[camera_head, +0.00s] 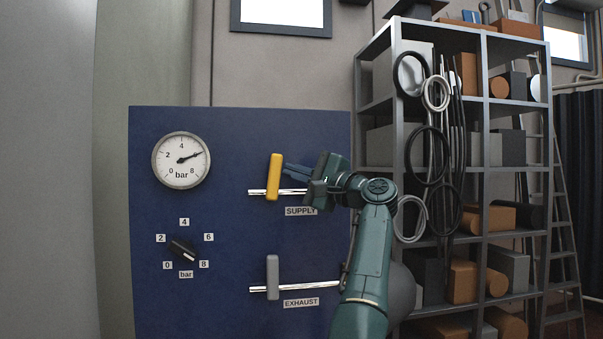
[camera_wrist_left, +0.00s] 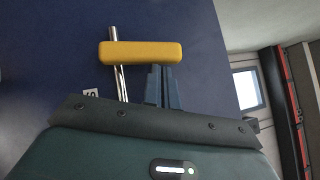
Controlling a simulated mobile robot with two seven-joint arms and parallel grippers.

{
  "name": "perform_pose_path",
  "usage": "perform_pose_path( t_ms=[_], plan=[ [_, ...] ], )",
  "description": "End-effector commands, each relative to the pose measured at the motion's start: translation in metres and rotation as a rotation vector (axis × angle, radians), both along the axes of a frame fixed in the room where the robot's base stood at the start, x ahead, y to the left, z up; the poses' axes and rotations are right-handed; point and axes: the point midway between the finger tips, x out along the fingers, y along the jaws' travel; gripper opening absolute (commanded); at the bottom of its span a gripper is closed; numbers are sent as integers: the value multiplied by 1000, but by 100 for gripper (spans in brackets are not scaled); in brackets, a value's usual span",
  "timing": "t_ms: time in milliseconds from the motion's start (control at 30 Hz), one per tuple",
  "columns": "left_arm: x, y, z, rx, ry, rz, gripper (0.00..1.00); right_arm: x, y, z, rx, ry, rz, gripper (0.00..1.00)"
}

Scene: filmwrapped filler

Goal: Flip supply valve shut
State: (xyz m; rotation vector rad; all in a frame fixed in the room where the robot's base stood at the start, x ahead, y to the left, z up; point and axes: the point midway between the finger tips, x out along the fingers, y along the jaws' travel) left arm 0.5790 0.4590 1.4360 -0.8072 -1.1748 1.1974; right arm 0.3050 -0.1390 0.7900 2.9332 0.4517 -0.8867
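The yellow supply valve handle (camera_head: 274,177) stands nearly upright across its chrome pipe (camera_head: 257,192) on the blue panel, above the SUPPLY label (camera_head: 301,211). In the left wrist view the handle (camera_wrist_left: 141,53) lies crosswise over the pipe (camera_wrist_left: 119,80). My left gripper (camera_head: 287,171) is just right of the handle's upper half. Its fingers (camera_wrist_left: 161,70) are together with nothing between them, tips at the handle's side edge. I cannot tell whether they touch it. My right gripper is not in view.
The grey exhaust handle (camera_head: 272,277) stands upright across its own pipe below. A pressure gauge (camera_head: 181,160) reads near 6 bar, above a black knob (camera_head: 182,250). A loaded metal shelf (camera_head: 481,170) with hanging hoses (camera_head: 428,155) stands close on the right.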

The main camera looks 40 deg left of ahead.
Motion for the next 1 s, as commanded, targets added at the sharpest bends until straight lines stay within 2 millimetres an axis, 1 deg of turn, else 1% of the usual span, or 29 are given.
perform_pose_path(
  t_ms=[200,600,900,1000],
  plan=[
    [-5,4,5,1,-3,3,0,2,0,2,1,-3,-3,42],
    [-7,6,8,2,-2,3,0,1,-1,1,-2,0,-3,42],
    [-7,5,8,2,-2,4,0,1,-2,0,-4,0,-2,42],
    [-7,1,6,3,-2,3,0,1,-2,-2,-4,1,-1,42]
  ],
)
